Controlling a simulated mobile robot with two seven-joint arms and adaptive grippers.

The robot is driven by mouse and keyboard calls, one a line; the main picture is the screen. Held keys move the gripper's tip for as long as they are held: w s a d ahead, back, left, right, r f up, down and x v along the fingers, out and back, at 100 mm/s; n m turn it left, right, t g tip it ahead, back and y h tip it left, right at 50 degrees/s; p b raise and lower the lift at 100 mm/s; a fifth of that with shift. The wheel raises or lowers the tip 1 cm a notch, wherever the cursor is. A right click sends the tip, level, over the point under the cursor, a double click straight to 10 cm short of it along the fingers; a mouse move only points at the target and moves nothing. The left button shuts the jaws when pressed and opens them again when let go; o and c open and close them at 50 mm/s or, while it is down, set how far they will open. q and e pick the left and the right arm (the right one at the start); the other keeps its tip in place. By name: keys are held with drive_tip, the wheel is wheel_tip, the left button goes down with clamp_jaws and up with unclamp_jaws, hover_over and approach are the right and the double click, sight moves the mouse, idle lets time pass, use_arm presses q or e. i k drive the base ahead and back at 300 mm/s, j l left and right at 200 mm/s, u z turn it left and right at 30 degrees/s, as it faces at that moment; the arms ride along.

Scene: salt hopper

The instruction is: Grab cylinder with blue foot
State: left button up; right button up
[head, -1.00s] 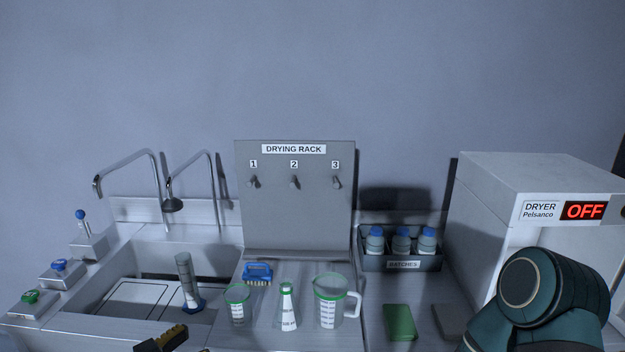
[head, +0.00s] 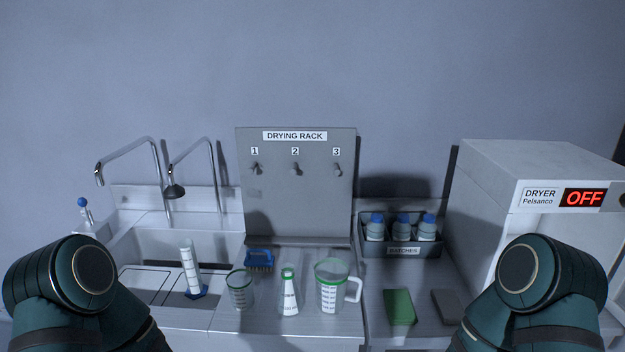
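The cylinder with the blue foot (head: 190,268) stands upright, leaning slightly in the picture, at the right part of the sink area on the left. It is clear with white markings, and its blue foot shows at its base. My two arms rise at the lower left and lower right of the head view. Both grippers are out of the picture, and nothing touches the cylinder.
A green-rimmed beaker (head: 240,291), a flask (head: 289,292) and a jug (head: 331,287) stand right of the cylinder. A blue brush (head: 259,260) lies behind them. Taps (head: 130,160) arch over the sink (head: 180,246). A batches box (head: 403,248) and dryer (head: 545,190) stand right.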

sight(197, 289)
drive_tip(key=j+z, duration=0.3)
drive_tip(key=j, duration=0.35)
drive_tip(key=j+z, duration=0.25)
drive_tip(key=j, duration=0.4)
